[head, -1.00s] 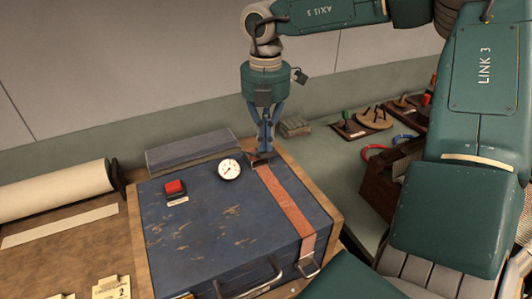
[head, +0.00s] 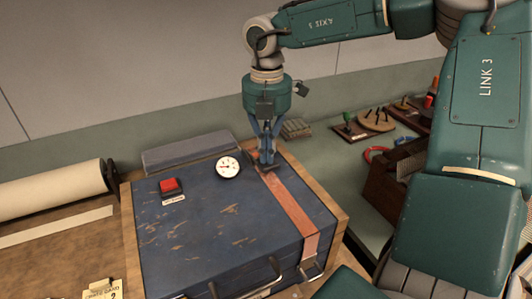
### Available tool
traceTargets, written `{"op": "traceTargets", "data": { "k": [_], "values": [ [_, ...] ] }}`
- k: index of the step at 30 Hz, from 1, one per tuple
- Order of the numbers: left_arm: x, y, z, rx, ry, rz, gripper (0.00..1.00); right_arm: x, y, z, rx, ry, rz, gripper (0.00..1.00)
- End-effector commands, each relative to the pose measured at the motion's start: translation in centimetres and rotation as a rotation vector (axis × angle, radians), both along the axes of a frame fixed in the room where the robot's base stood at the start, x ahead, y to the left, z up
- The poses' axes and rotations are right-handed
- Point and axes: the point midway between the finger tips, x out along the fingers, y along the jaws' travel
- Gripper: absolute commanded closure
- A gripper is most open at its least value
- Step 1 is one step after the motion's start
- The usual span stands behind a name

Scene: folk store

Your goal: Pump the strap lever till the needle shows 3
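The blue case (head: 200,240) has a reddish strap (head: 292,212) running over its right side. The dark strap lever (head: 265,171) sits at the strap's far end, mostly hidden by my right gripper. My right gripper (head: 267,162) points down there, its fingers close together and its tips at the lever. They look to be touching it from above; I see no clear grip around it. The round white gauge (head: 228,167) is just left of the lever. Its needle is thin and the numbers are too small to read. My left gripper is not in view.
A red button (head: 169,186) is on the case's left part. A paper roll (head: 50,192) lies on the bench at left. A grey block (head: 188,154) is behind the case. Boards with small items (head: 370,121) stand on the green surface at right, near a wooden box (head: 392,185).

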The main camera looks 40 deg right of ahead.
Motion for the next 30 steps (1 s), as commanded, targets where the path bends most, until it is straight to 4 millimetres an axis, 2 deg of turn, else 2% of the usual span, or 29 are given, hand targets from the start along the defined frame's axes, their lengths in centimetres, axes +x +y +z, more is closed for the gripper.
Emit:
{"op": "traceTargets", "data": {
  "k": [5,24,30],
  "values": [
    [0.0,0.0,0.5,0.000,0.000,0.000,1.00,0.0,0.0,0.8,-0.001,0.000,0.000,1.00],
    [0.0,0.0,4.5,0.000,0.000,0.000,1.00,0.0,0.0,8.5,-0.001,-0.001,-0.001,1.00],
    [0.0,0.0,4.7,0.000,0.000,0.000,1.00,0.0,0.0,9.1,0.000,0.001,0.000,1.00]
  ]
}}
